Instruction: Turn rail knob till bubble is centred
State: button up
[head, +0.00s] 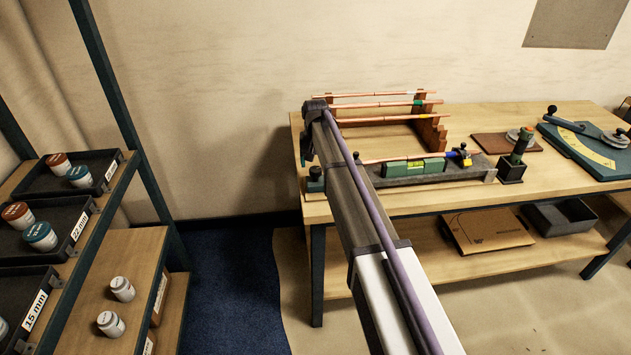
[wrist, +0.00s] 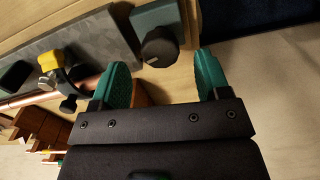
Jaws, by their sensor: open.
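The rail knob (wrist: 160,47) is a dark round knob on a teal block in the wrist view. In the head view the knob (head: 315,172) shows at the left end of the grey rail (head: 434,180). My gripper (wrist: 162,68) is open, its two green fingers spread to either side of the knob's near side, with nothing between them; I cannot tell whether they touch it. The green level (head: 400,168) with a yellow-green vial sits on the rail, right of my arm. Its bubble is too small to read.
Stepped wooden racks (head: 436,128) hold more copper pipes behind. A dark green post tool (head: 516,160) and a bending tool (head: 590,143) stand to the right. The shelf (head: 150,262) is at left.

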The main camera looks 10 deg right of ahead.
aim_at(316, 169)
notch_tip(316, 169, down, 4)
jog(key=shift+r+b, duration=0.2)
jog(key=shift+b, duration=0.7)
jog(key=shift+r, duration=0.1)
jog(key=c, duration=0.9)
jog(key=shift+c, duration=0.2)
jog(key=shift+n, duration=0.3)
jog(key=n, duration=1.1)
jog(key=shift+d, duration=0.1)
